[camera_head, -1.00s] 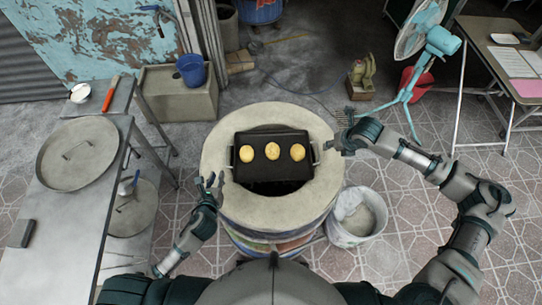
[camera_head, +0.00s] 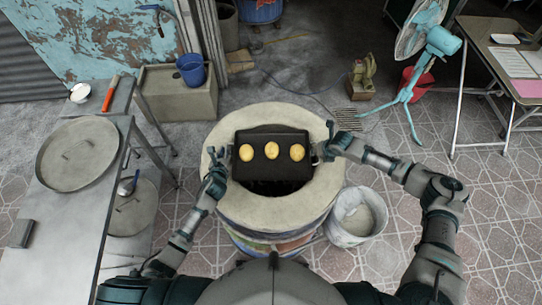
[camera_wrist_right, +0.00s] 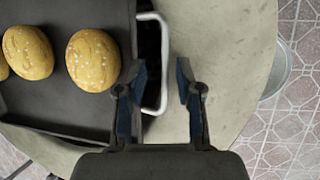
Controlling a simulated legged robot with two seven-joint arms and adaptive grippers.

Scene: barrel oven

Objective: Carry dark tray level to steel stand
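The dark tray (camera_head: 271,168) sits over the mouth of the round barrel oven with three golden buns (camera_head: 271,150) on it. My left gripper (camera_head: 216,160) is at the tray's left end, by its handle; its fingers look parted. My right gripper (camera_head: 325,140) is at the tray's right end. In the right wrist view my right gripper (camera_wrist_right: 163,85) is open, with the tray's pale wire handle (camera_wrist_right: 163,62) between its fingers. The steel stand (camera_head: 108,178) is at the left, with a round lid (camera_head: 78,153) on it.
The barrel oven's rim (camera_head: 318,195) surrounds the tray. A white bucket (camera_head: 357,215) stands at the oven's lower right. A small dark block (camera_head: 22,233) lies on the stand's front part. A red-handled tool (camera_head: 111,92) and a bowl (camera_head: 80,92) lie at the back left.

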